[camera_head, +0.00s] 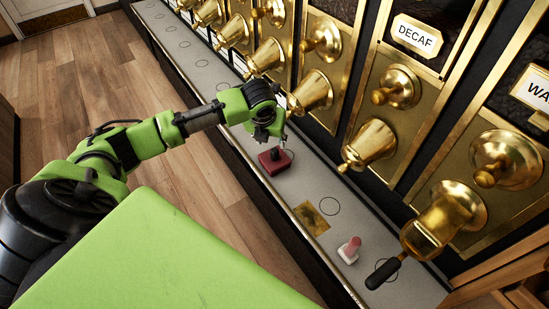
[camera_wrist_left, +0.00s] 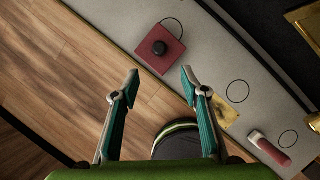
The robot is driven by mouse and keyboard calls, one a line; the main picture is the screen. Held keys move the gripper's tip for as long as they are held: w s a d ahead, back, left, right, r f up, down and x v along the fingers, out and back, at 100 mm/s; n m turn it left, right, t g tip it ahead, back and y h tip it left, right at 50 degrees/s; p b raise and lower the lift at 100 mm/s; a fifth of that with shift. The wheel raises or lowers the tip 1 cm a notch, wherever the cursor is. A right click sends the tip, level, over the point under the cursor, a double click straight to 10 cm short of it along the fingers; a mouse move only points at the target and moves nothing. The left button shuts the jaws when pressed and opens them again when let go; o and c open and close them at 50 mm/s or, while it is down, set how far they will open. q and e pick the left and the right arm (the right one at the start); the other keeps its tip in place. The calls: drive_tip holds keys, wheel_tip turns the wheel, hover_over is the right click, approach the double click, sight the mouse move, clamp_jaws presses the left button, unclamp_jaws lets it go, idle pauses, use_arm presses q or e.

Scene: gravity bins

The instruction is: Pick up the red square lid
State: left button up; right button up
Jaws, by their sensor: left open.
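The red square lid (camera_head: 274,160) lies on the grey ledge (camera_head: 216,90) below the row of brass dispensers, with a dark round knob standing up from its middle. My left gripper (camera_head: 268,138) is just above and beside the lid in the head view. In the left wrist view the lid (camera_wrist_left: 160,48) is ahead of the fingertips, slightly left of the middle between them. My left gripper (camera_wrist_left: 161,76) is open, its two teal fingers spread apart and empty. My right gripper is not in view.
A brass plate (camera_head: 311,218) and a pink-and-white object (camera_head: 349,250) lie further along the ledge. Brass dispenser spouts (camera_head: 369,144) overhang the ledge. Wooden floor (camera_head: 90,75) is left of it.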

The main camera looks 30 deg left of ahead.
sight(274, 151)
use_arm(q)
drive_tip(key=x, duration=0.7)
drive_tip(key=shift+w+f, duration=0.1)
drive_tip(key=shift+f, duration=0.1)
drive_tip(key=shift+x, duration=2.6)
drive_tip(key=shift+w+a+r, duration=0.1)
drive_tip(key=shift+w, duration=0.05)
clamp_jaws()
